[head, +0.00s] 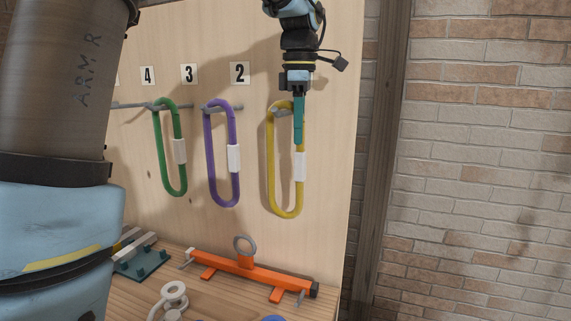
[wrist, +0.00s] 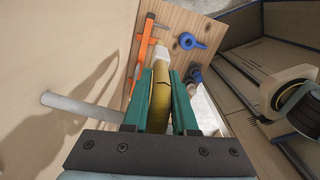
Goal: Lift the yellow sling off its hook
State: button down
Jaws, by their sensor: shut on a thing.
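The yellow sling (head: 271,170) is a long closed loop with a white sleeve on its right side. It hangs in front of the board, at a grey hook (head: 281,112) near its top. My gripper (head: 298,138) comes down from above and is shut on the upper right side of the loop. In the wrist view, the yellow sling (wrist: 160,95) lies between the teal fingers of my gripper (wrist: 160,98). A grey hook (wrist: 80,107) sticks out from the board to the left of the fingers there. Whether the sling touches the hook is hard to tell.
A purple sling (head: 210,160) and a green sling (head: 159,155) hang on hooks to the left. An orange bar with a ring (head: 250,266) lies on the wooden shelf (head: 215,295) below. A post (head: 376,150) and brick wall (head: 480,150) stand to the right.

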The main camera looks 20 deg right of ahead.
jog(key=shift+s+r+b, duration=0.1)
jog(key=shift+b, duration=0.25)
notch_tip(320, 180, up, 6)
jog(key=shift+r+b, duration=0.2)
jog(key=shift+b, duration=0.85)
jog(key=s+a+b, duration=0.8)
jog(key=s+a, duration=0.5)
jog(key=s, duration=0.2)
notch_tip(320, 180, up, 5)
jog(key=p, duration=0.4)
jog(key=shift+d+p, duration=0.1)
jog(key=shift+p, duration=0.25)
jog(key=shift+s, duration=0.1)
